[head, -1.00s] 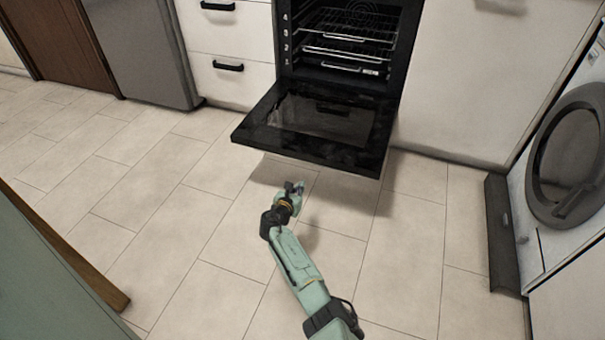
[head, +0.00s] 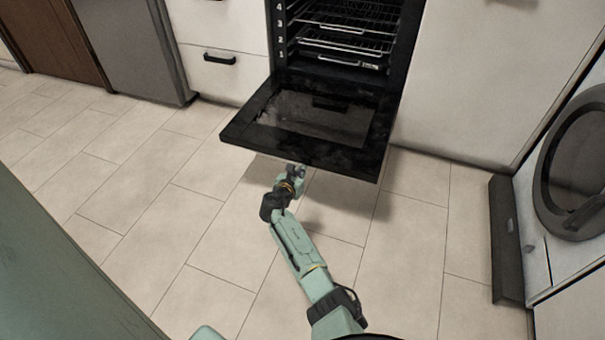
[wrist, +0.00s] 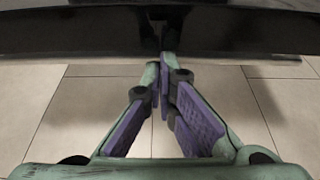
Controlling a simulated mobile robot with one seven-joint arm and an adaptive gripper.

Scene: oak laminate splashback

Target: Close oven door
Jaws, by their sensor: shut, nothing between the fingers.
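The oven door (head: 315,123) is black with a glass panel and is folded down open, about level, in the head view. Behind it the oven (head: 345,40) shows its wire racks. My gripper (head: 297,170) is just in front of the door's front edge, low near its middle. In the wrist view my gripper (wrist: 164,62) is shut and empty, its fingertips close together. The dark door edge (wrist: 90,38) spans the top of that view, at the fingertips. I cannot tell whether they touch it.
White drawers (head: 222,70) and a grey appliance (head: 125,45) stand left of the oven. A white panel (head: 475,80) is to its right. A front-loading washer (head: 580,160) and a dark kickboard (head: 506,240) are at the far right. A green counter side (head: 50,270) is at near left. The tiled floor between is clear.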

